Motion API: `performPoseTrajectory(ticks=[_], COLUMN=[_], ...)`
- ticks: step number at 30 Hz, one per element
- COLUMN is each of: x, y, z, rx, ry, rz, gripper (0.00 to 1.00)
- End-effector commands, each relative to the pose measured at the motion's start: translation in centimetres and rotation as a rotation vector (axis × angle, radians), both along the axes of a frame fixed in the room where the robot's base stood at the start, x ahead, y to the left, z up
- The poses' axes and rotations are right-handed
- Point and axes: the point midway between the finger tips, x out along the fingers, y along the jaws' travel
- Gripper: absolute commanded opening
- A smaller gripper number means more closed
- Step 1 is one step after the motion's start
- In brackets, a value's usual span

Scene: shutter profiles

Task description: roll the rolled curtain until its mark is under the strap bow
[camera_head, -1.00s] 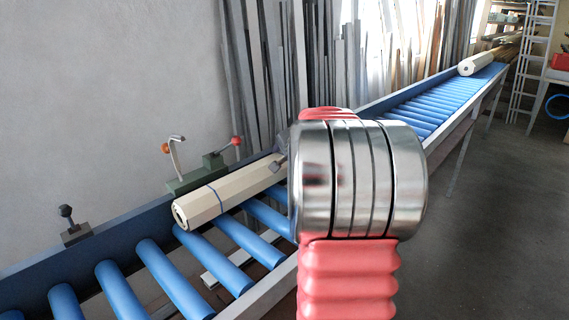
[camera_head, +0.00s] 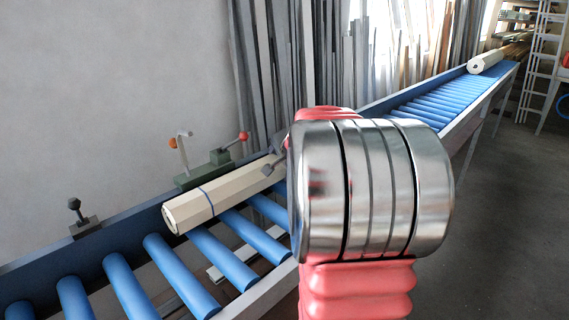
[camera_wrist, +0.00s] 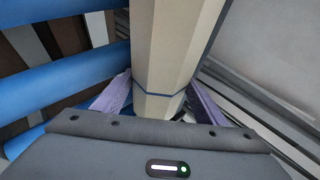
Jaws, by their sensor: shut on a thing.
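The rolled curtain (camera_head: 225,194) is a cream, faceted roll lying on the blue rollers beside the back rail. A thin blue band (camera_head: 206,199) runs around it; I cannot tell whether this is the mark. The band also shows in the wrist view (camera_wrist: 157,93). My gripper (camera_wrist: 158,98) has its purple fingers on either side of the roll and is shut on it. In the head view my arm hides part of the gripper and the roll's far end. A pale bent bow (camera_head: 184,150) rises behind the roll from a green block (camera_head: 206,172).
A red knob (camera_head: 243,136) stands on the green block. A dark-knobbed post (camera_head: 78,215) is on the rail at left. Another roll (camera_head: 487,62) lies at the conveyor's far end. The rollers (camera_head: 178,275) in front of the held roll are clear.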

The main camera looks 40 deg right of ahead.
Motion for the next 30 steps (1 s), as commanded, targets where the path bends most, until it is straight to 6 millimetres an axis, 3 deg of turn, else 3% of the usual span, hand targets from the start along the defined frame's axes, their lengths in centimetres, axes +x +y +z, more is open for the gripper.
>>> performPoseTrajectory(ticks=[7, 8, 9, 17, 30], x=[0.00, -0.01, -0.01, -0.10, -0.38], y=[0.21, 0.21, 0.21, 0.21, 0.19], z=[-0.32, -0.32, -0.34, -0.54, -0.69], rx=[0.007, 0.007, 0.007, 0.009, 0.012], ry=[0.004, 0.004, 0.004, 0.008, 0.012], rz=[0.002, 0.002, 0.002, 0.002, 0.001], gripper=[0.12, 0.67, 0.70, 0.87, 0.87])
